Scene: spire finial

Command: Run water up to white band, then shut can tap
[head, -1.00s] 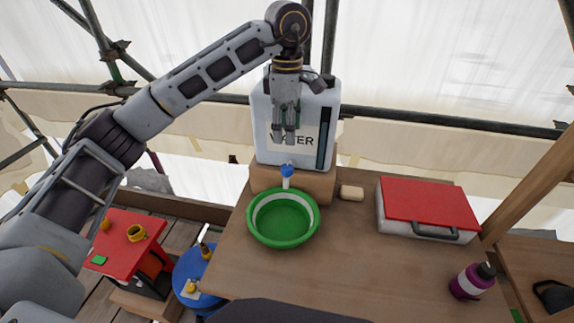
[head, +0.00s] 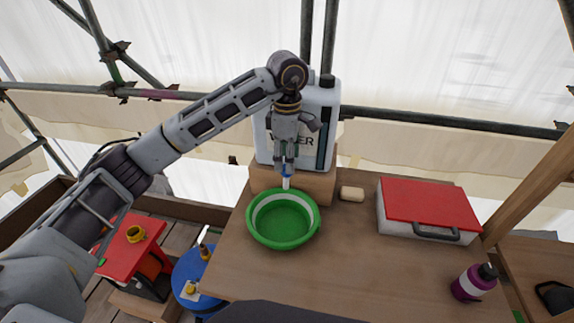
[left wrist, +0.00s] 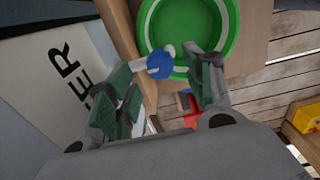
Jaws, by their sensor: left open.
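The white water can (head: 262,140) stands on a wooden block (head: 318,187) at the back of the table. Its tap with a blue handle (head: 286,171) points over the green basin (head: 254,228). The basin has a white band inside near the rim; its inside looks green, and I cannot tell any water in it. My left gripper (head: 286,164) is open, pointing down, with its fingertips at the blue handle. In the left wrist view the blue handle (left wrist: 160,66) shows between the open fingertips; I cannot tell if they touch it. My right gripper is out of view.
A soap bar (head: 351,193) lies right of the block. A red-lidded box (head: 430,204) and a purple bottle (head: 472,282) stand on the right. A red stool (head: 125,250) and a blue round stool (head: 190,270) are at lower left. The table's middle is clear.

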